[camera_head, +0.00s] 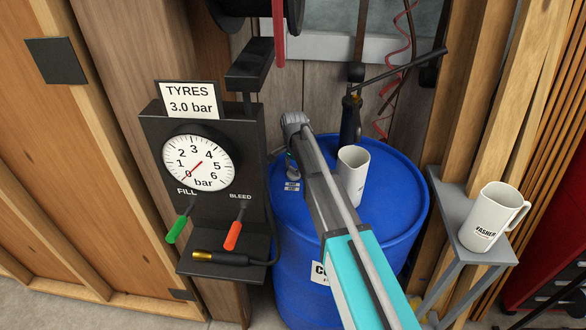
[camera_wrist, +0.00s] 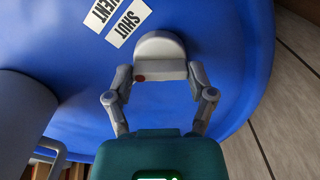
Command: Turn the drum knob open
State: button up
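The drum knob (camera_wrist: 160,48) is grey with a rounded top and a small red dot on its lower left side, seen in the wrist view on the blue drum (camera_wrist: 230,25). My gripper (camera_wrist: 161,73) has one grey finger at each side of the knob. The fingertips look level with its sides; whether they press on it I cannot tell.
A white mug (camera_head: 353,175) stands on the drum top beside my arm, and its side (camera_wrist: 22,120) shows in the wrist view. A black tyre gauge post (camera_head: 150,135) is at the left. A second mug (camera_head: 490,215) stands on a grey stand (camera_head: 455,205) at the right.

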jog(key=c, duration=0.5)
jog(key=shift+o, duration=0.2)
jog(key=shift+n, duration=0.3)
jog(key=n, duration=0.3)
jog(key=shift+n, duration=2.3)
jog(key=o, duration=1.1)
